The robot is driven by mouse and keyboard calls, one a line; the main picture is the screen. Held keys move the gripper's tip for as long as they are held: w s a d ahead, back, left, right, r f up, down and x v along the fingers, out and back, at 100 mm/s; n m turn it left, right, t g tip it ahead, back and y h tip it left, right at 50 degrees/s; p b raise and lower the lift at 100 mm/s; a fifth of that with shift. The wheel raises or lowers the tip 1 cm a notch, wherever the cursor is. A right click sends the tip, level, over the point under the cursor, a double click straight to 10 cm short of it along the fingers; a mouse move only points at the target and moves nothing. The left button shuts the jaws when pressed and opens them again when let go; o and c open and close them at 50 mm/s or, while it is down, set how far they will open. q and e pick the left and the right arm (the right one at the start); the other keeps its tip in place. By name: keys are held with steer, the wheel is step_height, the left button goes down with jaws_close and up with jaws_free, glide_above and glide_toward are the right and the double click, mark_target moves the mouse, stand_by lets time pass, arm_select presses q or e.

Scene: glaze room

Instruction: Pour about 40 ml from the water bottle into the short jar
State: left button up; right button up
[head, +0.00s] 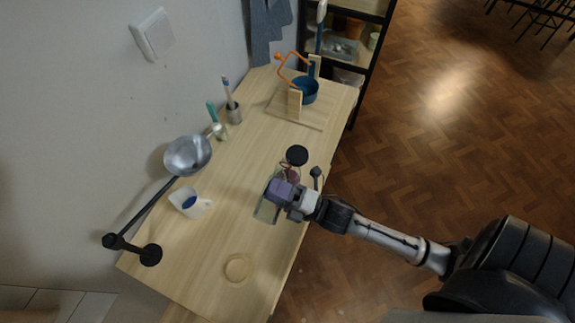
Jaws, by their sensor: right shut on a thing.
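My right gripper (272,191) reaches in from the right over the front half of the table. It is shut on a pale greenish, see-through thing (266,211), which I take for the water bottle. The gripper hides much of it, so its mouth, water level and exact tilt cannot be made out. Just behind the gripper is a small reddish-brown thing (291,174), partly covered; I cannot tell what it is. I cannot pick out the short jar with certainty. My left gripper is not in view.
A white jug with blue inside (187,204) stands left of the gripper. A lamp with a metal shade (188,155) stands by the wall. A round tan disc (238,267) lies in front. A blue bowl (304,92) sits in a wooden stand behind. Bare tabletop (255,140) lies between.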

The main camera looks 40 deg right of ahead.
steer(key=shift+r+m+p, duration=0.25)
steer(key=shift+m+p, duration=0.05)
steer(key=shift+m, duration=0.3)
steer(key=shift+s+a, duration=0.2)
steer(key=shift+a, duration=0.2)
steer(key=shift+a, duration=0.1)
steer(key=shift+s+a, duration=0.2)
steer(key=shift+a, duration=0.1)
stand_by(0.3)
steer(key=shift+a+f+m, duration=0.1)
steer(key=shift+a+m, duration=0.05)
steer(key=shift+m, duration=0.15)
steer(key=shift+h+p, duration=0.35)
steer(key=shift+h, duration=0.05)
stand_by(0.7)
